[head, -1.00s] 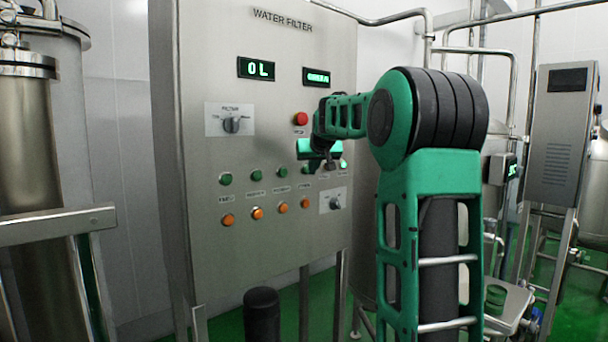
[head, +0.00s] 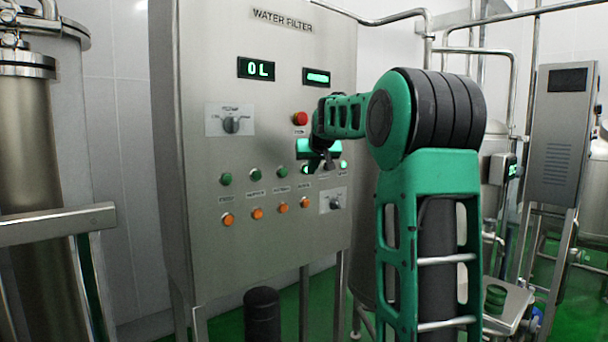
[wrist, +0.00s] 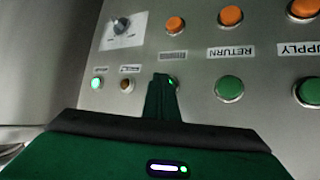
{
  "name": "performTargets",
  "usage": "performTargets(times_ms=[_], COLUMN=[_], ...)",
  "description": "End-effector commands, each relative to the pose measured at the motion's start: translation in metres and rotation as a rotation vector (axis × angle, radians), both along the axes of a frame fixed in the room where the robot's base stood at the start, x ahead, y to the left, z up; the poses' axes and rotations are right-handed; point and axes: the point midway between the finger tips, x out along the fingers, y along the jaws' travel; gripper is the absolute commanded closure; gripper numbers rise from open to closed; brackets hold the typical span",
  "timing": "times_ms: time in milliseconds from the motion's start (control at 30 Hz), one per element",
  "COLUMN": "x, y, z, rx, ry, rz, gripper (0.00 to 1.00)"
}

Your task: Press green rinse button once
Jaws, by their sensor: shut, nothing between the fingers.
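The steel water filter panel (head: 205,275) carries a row of green buttons above a row of orange ones. The rightmost green button of that row (head: 305,169) is partly covered by my gripper (head: 318,160) in the head view; its label is too blurred to read. In the wrist view, the panel appears turned over, and my shut gripper (wrist: 162,80) lies over this same green button (wrist: 173,82), with only a sliver showing beside the fingertip. Nothing is held. I cannot tell whether the fingertip touches the button or whether it is pushed in.
Green buttons marked RETURN (wrist: 229,89) and SUPPLY (wrist: 308,92) sit alongside. A red button (head: 300,118), a selector knob (head: 231,124), a lower knob (head: 336,202) and a lit green lamp (wrist: 96,83) are on the panel. A steel tank (head: 35,150) stands left.

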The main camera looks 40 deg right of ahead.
Motion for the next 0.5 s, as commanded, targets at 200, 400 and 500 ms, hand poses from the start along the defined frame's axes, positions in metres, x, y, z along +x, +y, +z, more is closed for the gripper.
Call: performTargets(times_ms=[200,400,500], x=[-0.011,-0.015,-0.014], y=[0.000,0.000,0.000], z=[0.000,0.000,0.000], rx=[-0.001,0.000,0.000], ry=[0.000,0.000,0.000], rz=[-0.001,0.000,0.000], gripper=[1.00,1.00,1.00])
